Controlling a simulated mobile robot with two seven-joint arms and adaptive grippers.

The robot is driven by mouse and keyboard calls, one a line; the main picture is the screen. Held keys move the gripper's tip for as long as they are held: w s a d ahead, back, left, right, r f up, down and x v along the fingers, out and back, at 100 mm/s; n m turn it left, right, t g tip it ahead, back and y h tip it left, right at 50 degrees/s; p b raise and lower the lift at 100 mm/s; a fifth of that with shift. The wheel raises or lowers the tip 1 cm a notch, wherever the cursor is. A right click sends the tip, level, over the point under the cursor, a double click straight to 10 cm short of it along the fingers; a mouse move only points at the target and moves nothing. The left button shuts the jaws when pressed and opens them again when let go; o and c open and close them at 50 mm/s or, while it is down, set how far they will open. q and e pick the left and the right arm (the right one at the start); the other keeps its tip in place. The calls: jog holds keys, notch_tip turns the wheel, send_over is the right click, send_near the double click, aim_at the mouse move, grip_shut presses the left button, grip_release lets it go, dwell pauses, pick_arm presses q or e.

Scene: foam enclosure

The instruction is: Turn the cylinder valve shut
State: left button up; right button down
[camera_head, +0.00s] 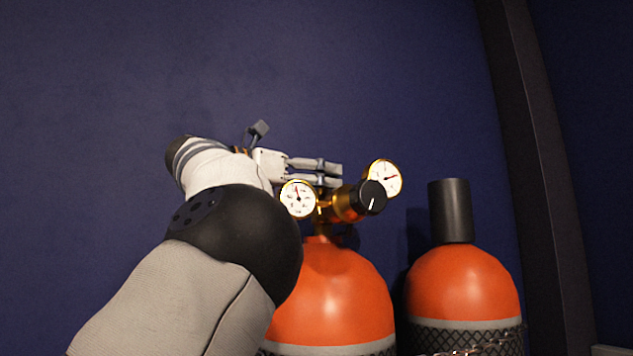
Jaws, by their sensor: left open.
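An orange gas cylinder (335,292) stands upright in the lower middle. A brass valve and regulator (343,204) sits on its top, with a black knob (369,198) bearing a white mark. A round white gauge (298,199) is on its left and another gauge (384,179) is on its upper right. My left gripper (338,176) is open and reaches in from the left, behind the regulator, its fingers showing between the two gauges. The regulator hides part of the fingers, and I cannot tell whether they touch it. My right gripper does not show.
A second orange cylinder (462,284) with a black cap (452,211) stands close on the right. Black netting wraps the cylinders' lower parts, and a chain (473,351) shows at the bottom edge. A dark blue wall (120,70) is behind, with a dark post (545,150) at right.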

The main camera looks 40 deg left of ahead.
pick_arm(q)
jog(key=shift+w, duration=0.25)
jog(key=c, duration=1.2)
jog(key=shift+o, duration=0.2)
jog(key=m+h, duration=0.1)
jog(key=m+g+h, duration=0.1)
jog(key=h, duration=0.1)
jog(key=m+g+h, duration=0.1)
jog(key=h, duration=0.1)
jog(key=shift+w+a, duration=0.1)
jog(key=shift+a, duration=0.2)
jog(key=shift+m+g+h, duration=0.4)
jog(key=shift+m+h, duration=0.3)
jog(key=o, duration=1.2)
jog(key=shift+c, duration=0.2)
